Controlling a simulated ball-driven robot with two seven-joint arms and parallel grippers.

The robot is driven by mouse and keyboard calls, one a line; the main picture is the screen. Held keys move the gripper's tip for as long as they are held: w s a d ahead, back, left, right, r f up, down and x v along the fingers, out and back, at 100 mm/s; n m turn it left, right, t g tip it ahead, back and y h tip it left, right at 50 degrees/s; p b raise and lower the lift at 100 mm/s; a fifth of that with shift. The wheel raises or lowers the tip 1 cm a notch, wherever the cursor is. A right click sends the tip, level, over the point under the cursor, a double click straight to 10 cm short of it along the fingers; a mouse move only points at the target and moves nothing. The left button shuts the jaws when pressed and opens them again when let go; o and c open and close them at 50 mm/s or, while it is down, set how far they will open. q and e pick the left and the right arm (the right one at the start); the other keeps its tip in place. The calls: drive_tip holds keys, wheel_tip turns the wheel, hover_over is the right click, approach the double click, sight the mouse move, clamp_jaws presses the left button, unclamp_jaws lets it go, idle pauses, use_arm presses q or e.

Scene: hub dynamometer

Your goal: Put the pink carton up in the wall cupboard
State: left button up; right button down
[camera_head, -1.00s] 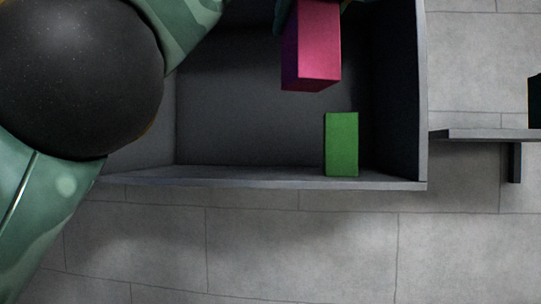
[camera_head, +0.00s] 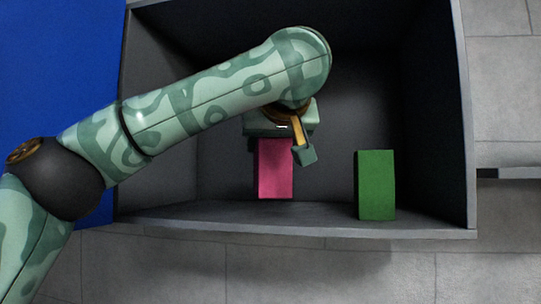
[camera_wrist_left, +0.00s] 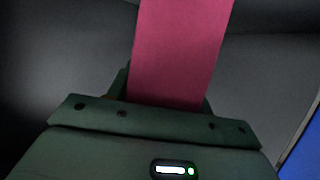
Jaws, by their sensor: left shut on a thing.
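The pink carton (camera_head: 275,170) is upright inside the open grey wall cupboard (camera_head: 300,236), left of a green box. My left gripper (camera_head: 278,150) is shut on the carton's upper part, and the arm reaches in from the left. The carton's lower end is close to the cupboard floor; I cannot tell whether it touches. In the left wrist view the carton (camera_wrist_left: 180,50) sits between the fingers, which are mostly hidden. My right gripper is not in view.
The green box (camera_head: 375,185) stands on the cupboard floor to the right, with a gap between it and the carton. The cupboard's right side wall (camera_head: 461,120) is beyond it. A small shelf (camera_head: 508,173) juts out further right. A blue panel (camera_head: 60,70) is at the left.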

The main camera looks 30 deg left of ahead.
sight(269, 160)
use_arm(q)
wheel_tip(269, 160, down, 2)
drive_tip(key=shift+s+f, duration=0.1)
drive_tip(key=shift+f, duration=0.15)
drive_tip(key=shift+a+f, duration=0.2)
drive_tip(key=shift+f, duration=0.15)
drive_tip(key=shift+d+f, duration=0.1)
drive_tip(key=shift+d, duration=0.05)
drive_tip(key=o, duration=0.8)
drive_tip(key=shift+o, duration=1.4)
drive_tip(key=shift+r, duration=0.3)
drive_tip(key=b+v, duration=0.4)
drive_tip(key=v, duration=0.7)
drive_tip(key=shift+s+d, duration=0.2)
drive_tip(key=shift+s, duration=0.1)
